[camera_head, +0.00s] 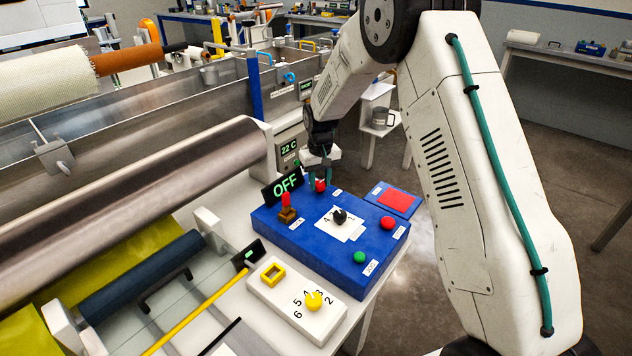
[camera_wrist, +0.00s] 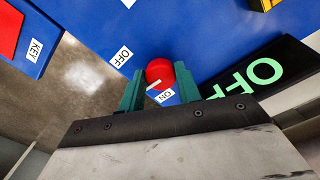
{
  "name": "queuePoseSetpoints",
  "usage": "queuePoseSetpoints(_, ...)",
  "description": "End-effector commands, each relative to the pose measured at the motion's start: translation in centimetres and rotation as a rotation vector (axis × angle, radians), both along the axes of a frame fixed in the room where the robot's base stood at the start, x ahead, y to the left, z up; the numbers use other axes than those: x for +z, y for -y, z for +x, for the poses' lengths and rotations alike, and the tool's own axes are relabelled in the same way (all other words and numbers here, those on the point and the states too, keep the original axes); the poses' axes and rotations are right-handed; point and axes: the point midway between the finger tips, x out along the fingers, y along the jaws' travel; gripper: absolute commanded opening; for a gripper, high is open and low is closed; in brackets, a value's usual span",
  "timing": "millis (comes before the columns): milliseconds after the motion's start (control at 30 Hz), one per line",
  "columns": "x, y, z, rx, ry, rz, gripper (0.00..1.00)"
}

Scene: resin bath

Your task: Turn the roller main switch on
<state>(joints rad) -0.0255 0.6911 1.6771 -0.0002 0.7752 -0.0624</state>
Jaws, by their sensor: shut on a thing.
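The roller main switch is a red round knob (camera_head: 320,185) at the back edge of the blue control box (camera_head: 325,262). In the wrist view the red knob (camera_wrist: 160,71) sits between the two teal fingers of my gripper (camera_wrist: 159,88). The gripper (camera_head: 320,180) is shut on it from above. A short white mark shows on the knob, beside an OFF label (camera_wrist: 122,57) and an ON label (camera_wrist: 166,95); which label it points to is unclear. The black display (camera_head: 283,187) reads OFF in green.
The blue box also carries a red lever (camera_head: 286,201), a black dial (camera_head: 340,216), a red button (camera_head: 388,223) and a green button (camera_head: 359,257). A red-topped blue KEY pad (camera_head: 396,199) lies behind. A white box with a yellow dial (camera_head: 314,300) stands in front.

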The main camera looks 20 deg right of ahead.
Motion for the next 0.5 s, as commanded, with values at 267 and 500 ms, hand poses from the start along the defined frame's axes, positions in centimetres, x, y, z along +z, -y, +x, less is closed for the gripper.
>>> queuePoseSetpoints(267,0.38,0.09,0.44,0.260,0.013,-0.002,0.11)
queuePoseSetpoints(500,0.40,-0.02,0.46,0.475,0.013,-0.003,0.11)
